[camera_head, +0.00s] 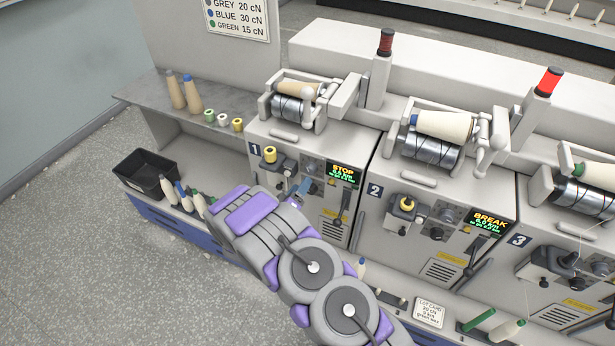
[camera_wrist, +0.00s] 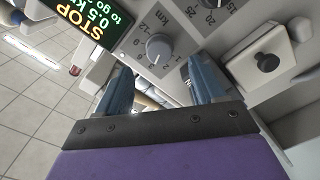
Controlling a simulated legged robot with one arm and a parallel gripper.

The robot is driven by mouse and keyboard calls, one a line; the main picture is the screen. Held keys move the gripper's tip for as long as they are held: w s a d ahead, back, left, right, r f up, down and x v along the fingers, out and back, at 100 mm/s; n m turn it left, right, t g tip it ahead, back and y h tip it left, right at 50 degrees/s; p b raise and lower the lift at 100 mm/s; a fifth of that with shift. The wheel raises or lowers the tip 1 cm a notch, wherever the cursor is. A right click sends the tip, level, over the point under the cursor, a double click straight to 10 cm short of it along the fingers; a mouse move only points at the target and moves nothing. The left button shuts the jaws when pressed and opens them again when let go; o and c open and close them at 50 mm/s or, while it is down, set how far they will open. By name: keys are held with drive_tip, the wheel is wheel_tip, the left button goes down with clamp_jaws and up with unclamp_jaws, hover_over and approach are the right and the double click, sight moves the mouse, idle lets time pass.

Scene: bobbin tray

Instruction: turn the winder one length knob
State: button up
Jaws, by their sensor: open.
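Winder one (camera_head: 272,143) is the leftmost machine, marked 1, with a lit display (camera_head: 343,174) reading STOP. In the wrist view the display (camera_wrist: 92,20) shows STOP, 0.5 k... and "to go". The length knob (camera_wrist: 158,47) is a round grey knob with a pale pointer line, beside a "km" scale. My gripper (camera_wrist: 162,78) is open, its two blue fingers apart. The knob lies just beyond the fingertips, roughly between them in the picture; I see no contact. In the head view my gripper (camera_head: 299,188) is near the panel of winder one, and my arm hides part of the front.
Another dial (camera_wrist: 214,4) with 15, 20 and 25 markings sits close by. A dark button on a pale block (camera_wrist: 267,62) is at the right. A lever (camera_head: 342,206) stands below the display. Winder two (camera_head: 384,190) adjoins on the right.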

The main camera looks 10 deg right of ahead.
sight(309, 173)
drive_tip(key=b+x, duration=0.1)
drive_tip(key=x, duration=0.5)
drive_tip(key=shift+w+d, duration=0.2)
drive_tip(key=shift+w, duration=0.1)
drive_tip(key=c, duration=1.1)
